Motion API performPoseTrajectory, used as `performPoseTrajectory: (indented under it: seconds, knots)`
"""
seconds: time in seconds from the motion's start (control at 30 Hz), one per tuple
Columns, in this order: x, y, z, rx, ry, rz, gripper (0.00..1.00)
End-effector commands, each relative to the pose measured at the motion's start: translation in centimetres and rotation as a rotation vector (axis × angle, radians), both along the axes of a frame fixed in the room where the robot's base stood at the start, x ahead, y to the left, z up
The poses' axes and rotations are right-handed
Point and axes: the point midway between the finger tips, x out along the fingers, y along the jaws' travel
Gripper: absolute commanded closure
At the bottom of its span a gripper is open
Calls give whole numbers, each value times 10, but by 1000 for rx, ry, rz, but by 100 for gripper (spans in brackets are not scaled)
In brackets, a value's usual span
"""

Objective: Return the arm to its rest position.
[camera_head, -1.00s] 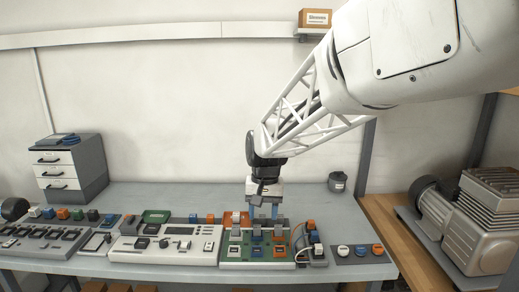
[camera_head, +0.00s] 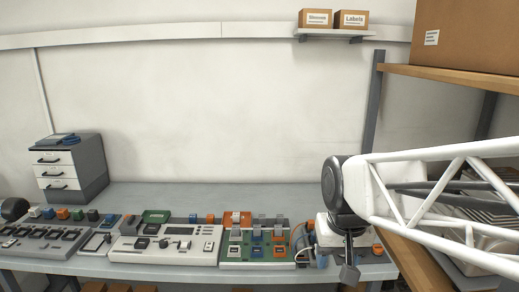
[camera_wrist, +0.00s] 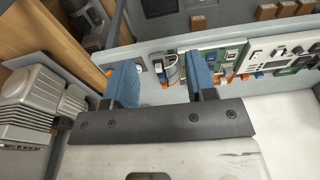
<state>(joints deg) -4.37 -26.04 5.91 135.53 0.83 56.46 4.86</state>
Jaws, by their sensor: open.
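In the wrist view my gripper (camera_wrist: 162,88) shows two blue-padded fingers spread wide apart with nothing between them. In the head view my arm's wrist end hangs at the right end of the bench, in front of the small modules there; the fingertips are not clearly visible in that view. The green circuit board (camera_head: 259,249) with orange, blue and white blocks lies on the bench to the left of my wrist. It also shows in the wrist view (camera_wrist: 227,62), beyond the fingers.
A grey workbench (camera_head: 190,193) carries a white panel module (camera_head: 165,257) and a drawer unit (camera_head: 70,170). At right, a compressor (camera_wrist: 40,100) sits by a wooden shelf. A cardboard box (camera_head: 467,38) is on the upper shelf. The bench's back middle is clear.

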Motion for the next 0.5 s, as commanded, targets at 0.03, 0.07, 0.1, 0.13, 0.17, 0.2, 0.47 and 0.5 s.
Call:
performPoseTrajectory:
  seconds: [0.03,0.07,0.1,0.13,0.17,0.2,0.47,0.5]
  knots:
    - [-12,-5,-1,-3,-12,-3,49]
    - [-19,-8,-2,-5,-19,-4,49]
    - [-27,-12,-4,-7,-27,-6,49]
    - [-33,-15,-5,-9,-33,-5,49]
    - [-40,-17,-6,-11,-40,-6,49]
    - [-48,-20,-9,-14,-46,-5,49]
    - [-86,-33,-20,-29,-83,-8,49]
    - [-88,-34,-21,-30,-86,-8,49]
